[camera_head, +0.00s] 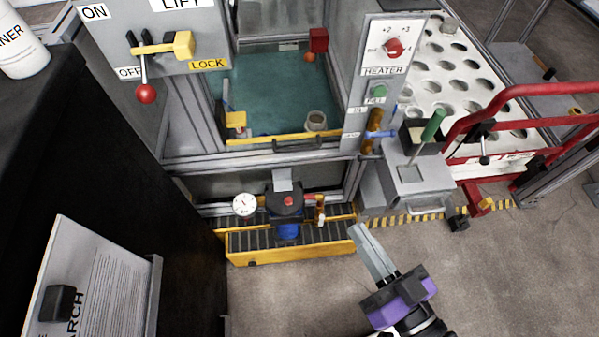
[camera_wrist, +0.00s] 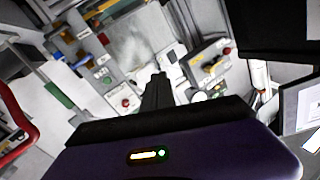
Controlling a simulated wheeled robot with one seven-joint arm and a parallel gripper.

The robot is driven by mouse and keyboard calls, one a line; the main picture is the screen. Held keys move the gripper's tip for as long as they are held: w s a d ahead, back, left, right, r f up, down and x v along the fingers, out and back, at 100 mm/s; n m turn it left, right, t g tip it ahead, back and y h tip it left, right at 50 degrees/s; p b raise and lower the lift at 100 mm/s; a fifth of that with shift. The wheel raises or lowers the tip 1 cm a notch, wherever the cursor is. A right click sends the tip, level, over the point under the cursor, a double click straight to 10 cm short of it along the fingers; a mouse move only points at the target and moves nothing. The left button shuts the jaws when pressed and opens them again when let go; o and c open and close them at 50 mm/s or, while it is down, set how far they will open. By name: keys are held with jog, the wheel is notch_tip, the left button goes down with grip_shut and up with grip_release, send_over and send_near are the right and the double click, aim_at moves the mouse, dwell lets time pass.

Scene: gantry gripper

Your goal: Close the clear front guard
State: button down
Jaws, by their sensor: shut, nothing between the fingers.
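The machine cabinet has a front opening (camera_head: 270,90) with a teal floor inside, at the upper middle of the head view. A yellow strip (camera_head: 268,139) with a dark handle (camera_head: 298,144) runs across the opening's lower front. The clear guard's pane is hard to make out, and I cannot tell its position. My gripper (camera_head: 362,232) is shut and empty, in front of and below the opening, apart from the strip and handle. Its dark fingers also show in the wrist view (camera_wrist: 157,80), pointing towards blurred machine panels.
A heater panel (camera_head: 382,70) stands right of the opening, and a lever panel (camera_head: 160,40) left of it. A roller conveyor (camera_head: 255,245) with a gauge (camera_head: 244,205) lies below. A grey box (camera_head: 412,180) and red rail (camera_head: 520,90) are right.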

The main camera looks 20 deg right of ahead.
jog(key=w+f+m+h+b, duration=0.2)
jog(key=w+f+m+b, duration=0.3)
jog(key=w+f+m, duration=0.3)
jog(key=w+f+m+h+b, duration=0.2)
jog(key=w+f+m+b, duration=0.3)
jog(key=m, duration=1)
jog(key=w+f+m+h+b, duration=0.2)
jog(key=w+f+m+b, duration=0.3)
jog(key=w+f+m, duration=0.7)
jog(key=shift+a+f, duration=0.2)
jog(key=shift+f, duration=0.55)
jog(key=shift+m, duration=0.9)
jog(key=x, duration=0.6)
jog(key=b+x, duration=0.1)
jog(key=x, duration=0.3)
jog(key=shift+d, duration=0.3)
